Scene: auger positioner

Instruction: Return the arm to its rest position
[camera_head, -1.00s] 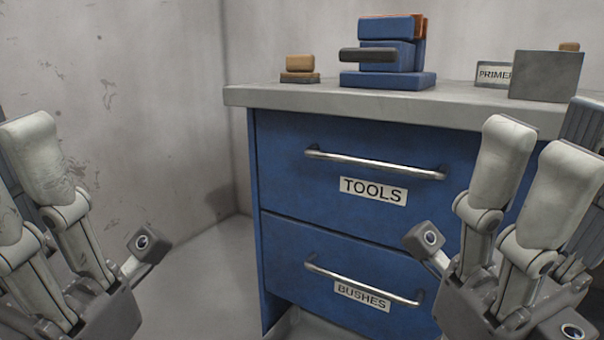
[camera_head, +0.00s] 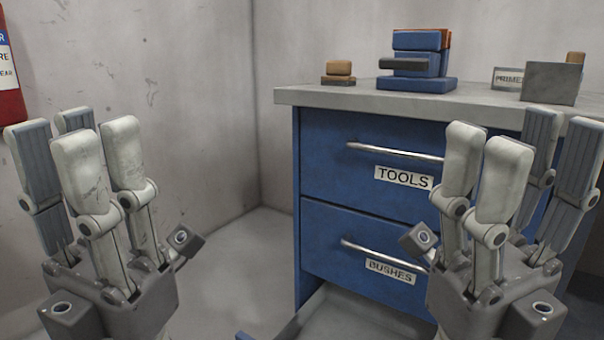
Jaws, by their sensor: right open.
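My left gripper (camera_head: 76,140) stands at the left with its grey fingers pointing up, apart and empty. My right gripper (camera_head: 521,155) stands at the right in front of the blue cabinet, also with its fingers up, open and holding nothing. Both grippers are in the near foreground. The right one hides the right part of the cabinet front.
The blue cabinet (camera_head: 325,165) has drawers labelled TOOLS (camera_head: 404,177) and BUSHES (camera_head: 390,271). Its grey top (camera_head: 345,100) bears a blue block fixture (camera_head: 417,85), a tan-topped block (camera_head: 339,70), a PRIMER sign (camera_head: 507,78) and a grey box (camera_head: 551,83). A red cylinder (camera_head: 10,95) shows at the far left.

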